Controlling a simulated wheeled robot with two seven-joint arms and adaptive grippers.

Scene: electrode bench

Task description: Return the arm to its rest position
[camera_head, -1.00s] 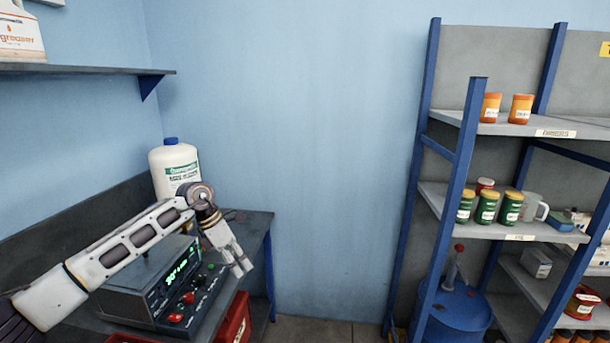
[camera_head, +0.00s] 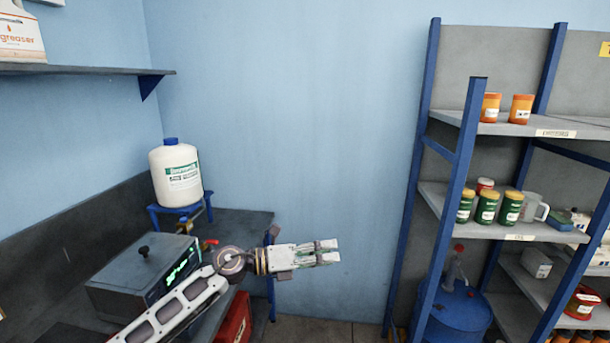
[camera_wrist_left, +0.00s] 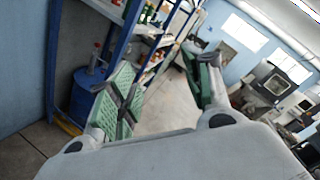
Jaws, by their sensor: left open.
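My left arm reaches in from the bottom left in the head view. Its gripper (camera_head: 328,252) points right, past the bench's right end, in front of the blue wall. In the left wrist view the two green-padded fingers (camera_wrist_left: 165,95) stand apart with nothing between them. The gripper is open and empty. My right gripper is not in view.
The dark bench (camera_head: 240,224) carries a meter with a green display (camera_head: 140,275) and a white jug (camera_head: 176,172) on a blue stand. A red bin (camera_head: 234,318) sits below. Blue-framed shelves (camera_head: 448,190) with jars and a blue drum (camera_head: 458,315) stand right.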

